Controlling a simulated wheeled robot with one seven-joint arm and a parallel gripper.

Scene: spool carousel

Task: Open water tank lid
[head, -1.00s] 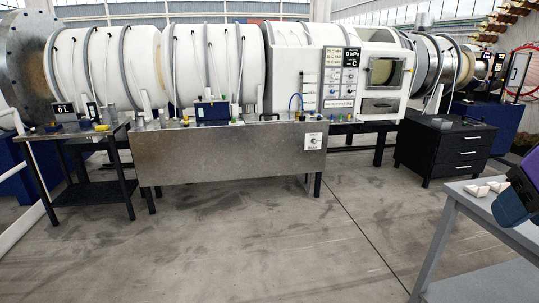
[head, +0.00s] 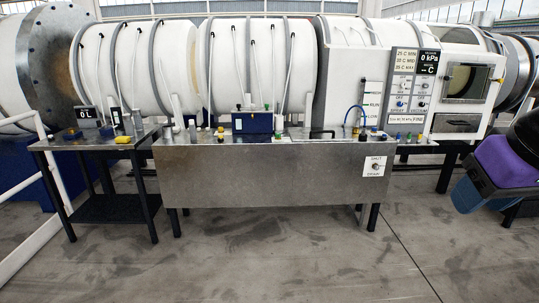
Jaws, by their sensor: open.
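A long steel tank (head: 262,178) stands on dark legs in the middle of the head view. It has a flat top at bench height, and a black bar handle (head: 322,133) shows on the right part of that top. The lid around the handle looks closed, lying level with the top. A "SHUT / DRAIN" plate with a knob (head: 375,167) is on its front at the right. Part of my arm, purple and dark, shows at the right edge. My gripper's jaws are not in view.
A blue box (head: 253,122) and small bottles stand on the tank's top. A dark side table (head: 95,143) with a "0 L" display (head: 86,113) is at the left, near a white rail (head: 55,235). A large white cylindrical chamber (head: 258,65) fills the back. The floor in front is clear.

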